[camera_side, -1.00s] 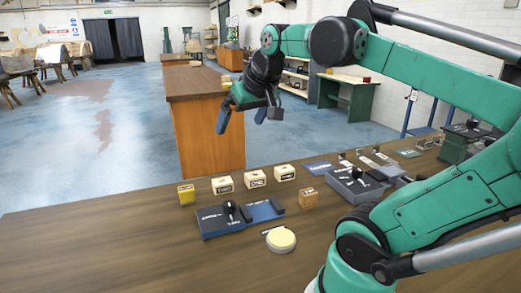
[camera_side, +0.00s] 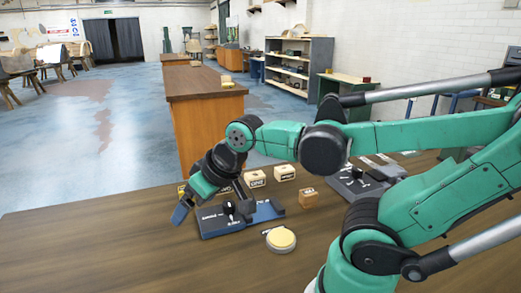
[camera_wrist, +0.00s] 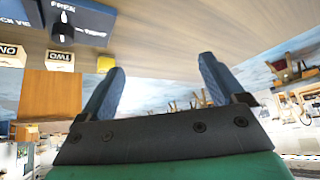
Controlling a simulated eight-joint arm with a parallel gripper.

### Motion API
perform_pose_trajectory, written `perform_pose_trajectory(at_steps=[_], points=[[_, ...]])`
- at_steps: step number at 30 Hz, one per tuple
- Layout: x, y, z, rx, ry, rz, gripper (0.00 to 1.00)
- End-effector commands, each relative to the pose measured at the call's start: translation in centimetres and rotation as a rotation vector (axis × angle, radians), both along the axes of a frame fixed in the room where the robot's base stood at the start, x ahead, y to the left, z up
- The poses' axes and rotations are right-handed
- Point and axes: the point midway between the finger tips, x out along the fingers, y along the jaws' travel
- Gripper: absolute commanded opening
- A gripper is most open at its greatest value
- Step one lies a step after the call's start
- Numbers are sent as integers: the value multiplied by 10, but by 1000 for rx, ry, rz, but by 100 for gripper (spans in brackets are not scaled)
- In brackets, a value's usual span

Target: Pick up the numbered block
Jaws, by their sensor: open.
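Several cream blocks with dark word labels stand in a row behind the blue device, with the middle one (camera_side: 256,178) and the right one (camera_side: 285,173) clear in the side view. The left one (camera_side: 225,187) is partly hidden by my gripper. In the wrist view one block reads TWO (camera_wrist: 60,61) and another, cut by the left edge, appears to read ONE (camera_wrist: 12,54). My gripper (camera_side: 212,210) is low over the bench by the device's left end. In the wrist view its blue fingers (camera_wrist: 160,72) are spread, with no block between them.
The blue device (camera_side: 240,221) with a black knob lies close beside my gripper. A yellow block (camera_wrist: 106,64) is mostly hidden in the side view. An orange-brown block (camera_side: 308,197), a round cream disc (camera_side: 281,239) and a grey device (camera_side: 352,184) are further right. The bench's front left is clear.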

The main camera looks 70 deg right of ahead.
Motion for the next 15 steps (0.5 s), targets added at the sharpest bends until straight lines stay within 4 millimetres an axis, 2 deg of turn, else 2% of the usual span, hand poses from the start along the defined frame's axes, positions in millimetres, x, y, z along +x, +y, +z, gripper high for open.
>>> perform_pose_trajectory(at_steps=[8,11,15], points=[[53,-54,20,325,140,-550,89],[74,-81,18,456,193,-779,89],[97,-126,5,634,263,-1100,89]])
